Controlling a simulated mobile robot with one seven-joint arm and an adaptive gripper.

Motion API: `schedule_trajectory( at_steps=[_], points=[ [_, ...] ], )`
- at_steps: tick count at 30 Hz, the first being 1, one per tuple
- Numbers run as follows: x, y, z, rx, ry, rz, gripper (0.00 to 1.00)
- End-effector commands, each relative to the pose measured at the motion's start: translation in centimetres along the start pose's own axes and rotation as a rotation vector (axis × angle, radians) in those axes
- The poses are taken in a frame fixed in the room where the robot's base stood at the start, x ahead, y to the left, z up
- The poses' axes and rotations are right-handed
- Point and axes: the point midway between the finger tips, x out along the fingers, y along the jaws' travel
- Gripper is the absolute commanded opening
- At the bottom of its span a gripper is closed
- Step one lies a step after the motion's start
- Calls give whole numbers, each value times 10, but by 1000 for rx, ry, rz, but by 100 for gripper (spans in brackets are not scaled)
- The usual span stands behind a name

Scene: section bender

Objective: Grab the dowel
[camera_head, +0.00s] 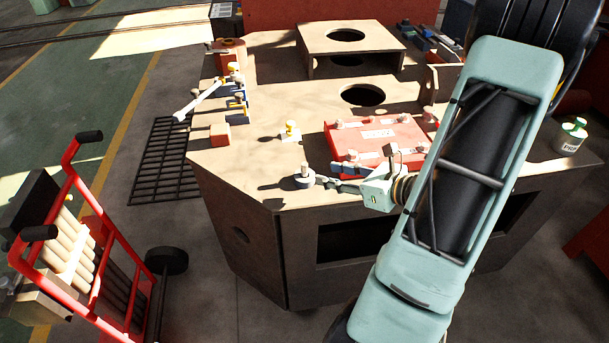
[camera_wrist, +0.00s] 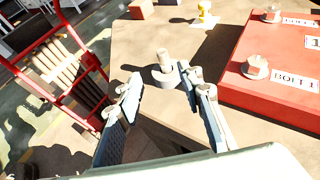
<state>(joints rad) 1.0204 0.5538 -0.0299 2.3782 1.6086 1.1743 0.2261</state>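A short light-grey peg with a wider round base, which looks like the dowel (camera_head: 304,174), stands upright near the front left edge of the wooden workbench (camera_head: 247,180). In the wrist view the dowel (camera_wrist: 166,64) lies just ahead of my fingertips, close to the right one and roughly between the two. My gripper (camera_head: 330,180) reaches in from the right, just beside the dowel. In the wrist view my gripper (camera_wrist: 160,92) has its fingers spread with nothing held between them. I cannot tell whether a finger touches the dowel.
A red plate with bolts (camera_head: 376,139) lies close to the right of the dowel. A yellow-topped peg on a white base (camera_head: 291,133) stands behind it, and a red block (camera_head: 220,134) is back left. A red cart (camera_head: 88,240) stands left of the bench.

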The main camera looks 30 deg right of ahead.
Motion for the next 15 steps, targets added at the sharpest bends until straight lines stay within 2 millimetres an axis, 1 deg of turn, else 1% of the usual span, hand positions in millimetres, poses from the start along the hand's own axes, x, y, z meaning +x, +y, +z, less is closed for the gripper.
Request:
schedule_trajectory(
  at_steps=[2, 9, 15],
  points=[
    [7, -2, -1, 8, -5, -6, 34],
    [44, -2, -1, 6, -3, -4, 34],
    [59, -2, 0, 5, -3, -5, 34]
  ],
)
